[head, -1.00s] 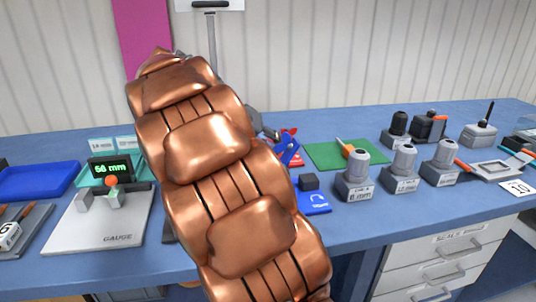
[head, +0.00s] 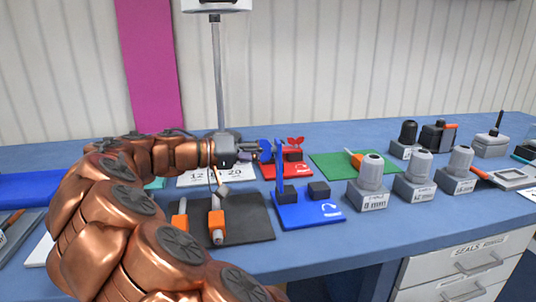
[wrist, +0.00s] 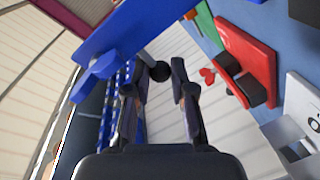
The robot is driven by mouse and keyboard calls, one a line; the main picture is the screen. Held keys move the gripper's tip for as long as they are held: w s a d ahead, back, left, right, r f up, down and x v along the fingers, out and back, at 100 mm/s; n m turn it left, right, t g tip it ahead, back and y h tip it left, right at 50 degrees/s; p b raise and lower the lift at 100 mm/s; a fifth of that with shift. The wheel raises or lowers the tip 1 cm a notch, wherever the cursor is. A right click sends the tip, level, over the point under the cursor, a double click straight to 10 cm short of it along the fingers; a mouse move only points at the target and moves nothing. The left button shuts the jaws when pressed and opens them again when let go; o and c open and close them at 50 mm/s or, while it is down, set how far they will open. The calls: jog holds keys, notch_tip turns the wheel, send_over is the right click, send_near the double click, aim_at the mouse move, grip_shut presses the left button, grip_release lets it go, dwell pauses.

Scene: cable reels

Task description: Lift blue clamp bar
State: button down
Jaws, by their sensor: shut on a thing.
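The blue clamp bar (head: 279,165) stands upright in the head view, over the left part of a blue base plate (head: 312,213) with black blocks. In the wrist view the bar (wrist: 135,32) crosses the upper left, just beyond the fingertips. A blue knob (wrist: 95,75) shows by it. My gripper (head: 250,152) reaches in from the left at the bar's upper part. In the wrist view my gripper (wrist: 162,72) has its fingers around a small dark round part beside the bar. The exact contact is partly hidden.
A red base plate (head: 291,168) with a red part is close behind the bar. A dark mat (head: 255,225) with orange-marked tools lies in front of my gripper. Grey capped fittings (head: 372,172) stand to the right, near a green mat (head: 325,163).

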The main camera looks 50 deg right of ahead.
dwell(0.4)
jog(key=c, duration=1.3)
grip_release()
jog(key=shift+o, duration=0.2)
jog(key=v, duration=1.2)
jog(key=shift+f, duration=0.2)
